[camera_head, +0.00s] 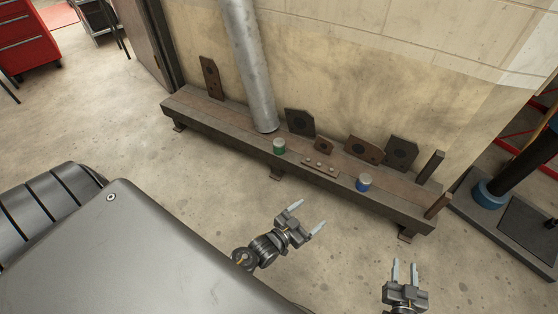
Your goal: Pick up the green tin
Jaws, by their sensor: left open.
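The green tin (279,146) is a small cylinder with a pale top. It stands upright on the long low bench (230,130), just in front of the foot of a grey tube. My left gripper (309,217) is open and empty, in front of the bench, below and to the right of the tin in the picture, apart from it. My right gripper (404,268) is at the bottom right, its two fingers apart with nothing between them, far from the tin.
A blue tin (363,183) stands further right on the bench. The grey tube (250,70) rises behind the green tin. Several dark metal plates (300,122) lean on the wall, and a small bar (320,167) lies between the tins. Bare floor lies in front.

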